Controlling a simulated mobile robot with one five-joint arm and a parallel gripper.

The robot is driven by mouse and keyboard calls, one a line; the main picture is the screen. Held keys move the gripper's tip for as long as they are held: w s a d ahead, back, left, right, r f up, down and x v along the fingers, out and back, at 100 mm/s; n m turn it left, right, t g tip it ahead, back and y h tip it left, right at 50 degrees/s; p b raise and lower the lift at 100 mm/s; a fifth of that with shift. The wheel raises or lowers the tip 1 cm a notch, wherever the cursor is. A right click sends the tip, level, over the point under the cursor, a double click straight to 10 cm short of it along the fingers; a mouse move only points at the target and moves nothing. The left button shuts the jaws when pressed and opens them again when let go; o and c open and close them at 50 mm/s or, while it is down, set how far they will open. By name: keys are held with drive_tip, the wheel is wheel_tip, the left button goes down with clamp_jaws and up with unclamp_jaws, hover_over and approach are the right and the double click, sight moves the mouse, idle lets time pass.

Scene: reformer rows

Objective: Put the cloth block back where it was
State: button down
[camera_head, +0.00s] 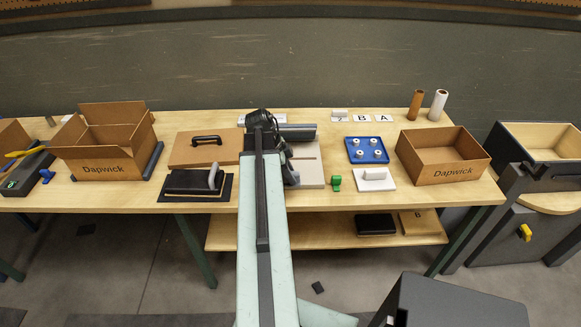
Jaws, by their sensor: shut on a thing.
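My gripper (290,178) is over the middle of the bench, mostly hidden behind my own pale arm. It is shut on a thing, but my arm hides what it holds. I cannot make out the cloth block for certain. A pale board (308,175) with a dark slot lies by my gripper. A white block (375,174) rests on a white plate (385,186) to the right. A black block with a grey handle (187,180) lies on a black mat (224,190) to the left.
A green piece (336,183) and a blue tray (355,144) with white pieces are right of my gripper. Open cartons stand at left (100,150) and right (440,160). A brown board (185,154) with a black handle lies behind the mat. Two rolls stand upright at the back right.

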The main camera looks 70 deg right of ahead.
drive_tip(key=w+d, duration=0.1)
drive_tip(key=d, duration=0.2)
drive_tip(key=w+d, duration=0.2)
drive_tip(key=d, duration=0.2)
drive_tip(key=w+d+f+b, duration=0.1)
drive_tip(key=d, duration=0.3)
drive_tip(key=shift+w, duration=0.25)
wheel_tip(320, 180, down, 4)
drive_tip(key=b, duration=0.4)
drive_tip(key=shift+r+p, duration=0.2)
drive_tip(key=shift+p, duration=0.15)
drive_tip(key=shift+f, duration=0.25)
drive_tip(key=c, duration=1.2)
unclamp_jaws()
drive_tip(key=shift+r, duration=0.1)
